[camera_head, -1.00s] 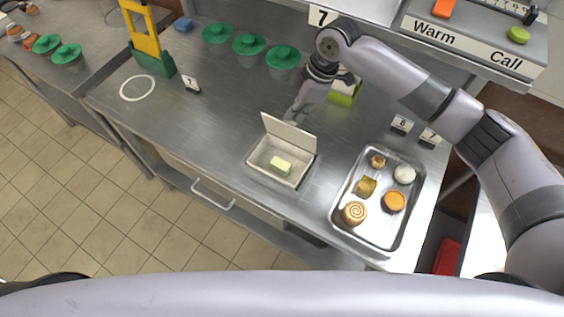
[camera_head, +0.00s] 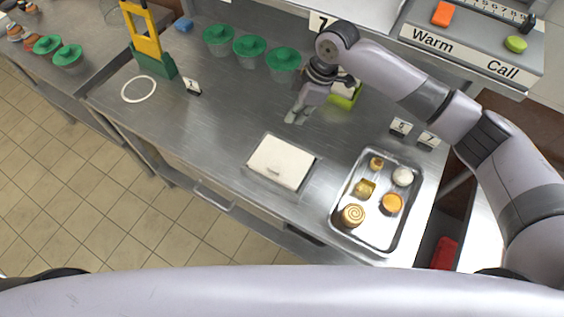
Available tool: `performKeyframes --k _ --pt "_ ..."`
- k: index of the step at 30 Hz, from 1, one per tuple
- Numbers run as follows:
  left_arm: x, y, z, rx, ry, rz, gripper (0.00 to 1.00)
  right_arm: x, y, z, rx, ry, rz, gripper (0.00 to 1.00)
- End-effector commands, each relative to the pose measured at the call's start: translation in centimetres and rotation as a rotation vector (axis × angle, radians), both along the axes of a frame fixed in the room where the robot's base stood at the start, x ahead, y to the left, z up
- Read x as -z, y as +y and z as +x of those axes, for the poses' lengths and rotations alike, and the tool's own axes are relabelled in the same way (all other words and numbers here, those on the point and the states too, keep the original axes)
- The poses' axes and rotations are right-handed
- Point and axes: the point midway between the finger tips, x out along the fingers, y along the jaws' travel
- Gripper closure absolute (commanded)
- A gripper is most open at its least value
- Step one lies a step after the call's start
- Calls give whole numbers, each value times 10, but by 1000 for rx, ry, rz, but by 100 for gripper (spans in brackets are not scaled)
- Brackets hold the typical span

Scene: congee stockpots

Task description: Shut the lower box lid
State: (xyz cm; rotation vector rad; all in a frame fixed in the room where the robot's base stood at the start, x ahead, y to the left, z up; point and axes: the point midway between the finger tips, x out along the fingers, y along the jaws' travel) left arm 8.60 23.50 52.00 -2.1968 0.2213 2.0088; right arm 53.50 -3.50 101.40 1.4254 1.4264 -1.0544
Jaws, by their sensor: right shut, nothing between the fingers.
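The lower box (camera_head: 262,187) stands near the front edge of the steel counter, left of the metal tray. Its white lid (camera_head: 281,163) lies flat over the top, with a small handle mark near its front edge. The box's inside is hidden under the lid. My right gripper (camera_head: 293,119) is shut and empty, just behind the box and apart from the lid, low over the counter. My left gripper is not in view.
A metal tray (camera_head: 336,208) with several pastries stands right of the box. A yellow-green object (camera_head: 344,98) is partly hidden behind my right gripper. Several green-lidded pots (camera_head: 250,46) line the back.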

Motion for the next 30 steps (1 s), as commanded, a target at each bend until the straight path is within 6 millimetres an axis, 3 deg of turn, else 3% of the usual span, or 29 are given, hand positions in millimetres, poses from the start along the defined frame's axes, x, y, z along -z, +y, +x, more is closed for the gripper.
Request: performKeyframes --k 1,15,30 --pt "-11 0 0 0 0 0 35 -11 0 0 -1 0 0 100" --pt "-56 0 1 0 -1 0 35 -57 0 0 -1 0 1 100" --pt "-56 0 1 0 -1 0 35 -57 0 0 0 0 1 100"
